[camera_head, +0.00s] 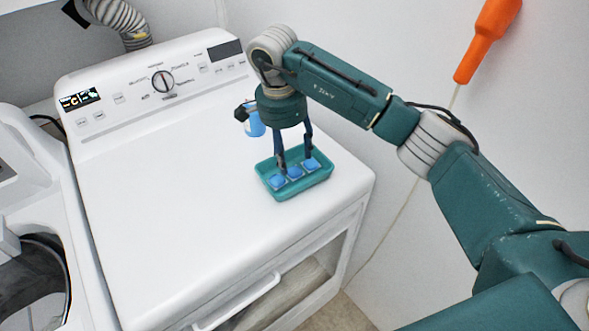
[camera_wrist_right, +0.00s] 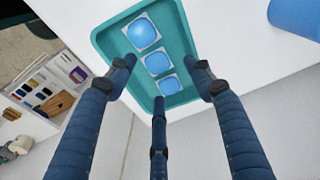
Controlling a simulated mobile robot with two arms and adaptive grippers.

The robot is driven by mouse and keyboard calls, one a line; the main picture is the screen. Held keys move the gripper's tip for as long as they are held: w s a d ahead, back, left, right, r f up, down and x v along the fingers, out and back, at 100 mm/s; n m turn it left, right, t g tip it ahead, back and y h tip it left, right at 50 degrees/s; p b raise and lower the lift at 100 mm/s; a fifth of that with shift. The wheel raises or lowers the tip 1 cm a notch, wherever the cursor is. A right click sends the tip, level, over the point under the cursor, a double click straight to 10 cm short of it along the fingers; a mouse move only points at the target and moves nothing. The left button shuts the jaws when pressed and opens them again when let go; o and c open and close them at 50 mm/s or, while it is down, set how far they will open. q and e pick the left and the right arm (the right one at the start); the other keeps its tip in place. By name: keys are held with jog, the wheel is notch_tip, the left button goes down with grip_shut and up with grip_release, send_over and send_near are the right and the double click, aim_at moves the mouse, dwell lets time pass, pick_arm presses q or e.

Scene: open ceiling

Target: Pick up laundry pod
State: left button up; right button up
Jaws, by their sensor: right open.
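Three blue laundry pods with pale edges lie in a row in a teal tray; the middle pod (camera_head: 295,172) shows in the head view, and the row also shows in the right wrist view, with its middle pod (camera_wrist_right: 157,62). The tray (camera_head: 284,195) stands on top of the white dryer, near its right side. My right gripper (camera_head: 295,163) points down over the tray, its fingers apart. In the right wrist view the gripper (camera_wrist_right: 162,85) is open and empty, its blue fingers spread around the near end of the row. My left gripper is out of view.
A blue container (camera_head: 255,122) stands behind the tray, partly hidden by my right gripper. The dryer's control panel (camera_head: 160,82) rises at the back. A white washer (camera_head: 38,190) with an open drum stands at left. The dryer top (camera_head: 170,190) left of the tray is clear.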

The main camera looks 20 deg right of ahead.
aim_at(294, 170)
jog(key=shift+f, duration=0.35)
jog(key=f+p, duration=0.2)
jog(key=f, duration=0.1)
jog(key=shift+s+d+f+p, duration=0.15)
jog(key=shift+d+p, duration=0.15)
jog(key=shift+d, duration=0.05)
jog(key=shift+f, duration=0.35)
jog(key=shift+d+f, duration=0.1)
jog(key=shift+f, duration=0.2)
jog(key=shift+c, duration=1.2)
jog(key=c, duration=0.6)
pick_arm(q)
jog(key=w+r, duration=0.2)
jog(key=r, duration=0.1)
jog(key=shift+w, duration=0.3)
